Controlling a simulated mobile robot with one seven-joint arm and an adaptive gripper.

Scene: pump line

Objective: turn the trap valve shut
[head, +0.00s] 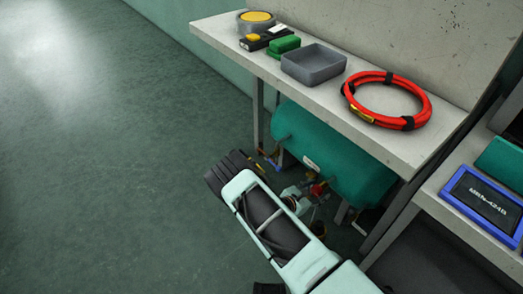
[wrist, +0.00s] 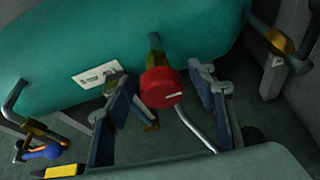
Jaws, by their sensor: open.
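A red round valve knob (wrist: 162,88) sits on a stem below the green tank (wrist: 110,40) in the wrist view. It also shows in the head view (head: 317,190), partly hidden by my arm. My gripper (wrist: 160,80) is open, with one finger on each side of the red knob. Gaps show between the fingers and the knob. A blue handle (wrist: 42,152) on a brass fitting is at the lower left. No label on the knob is readable, so I cannot tell from it whether this is the trap valve.
The tank (head: 330,150) lies under a bench (head: 360,148). On the bench are a grey tray (head: 314,65) and a coiled red hose (head: 427,103). A brass fitting (wrist: 280,40) is on a pipe at the right. Open floor (head: 100,170) lies to the left.

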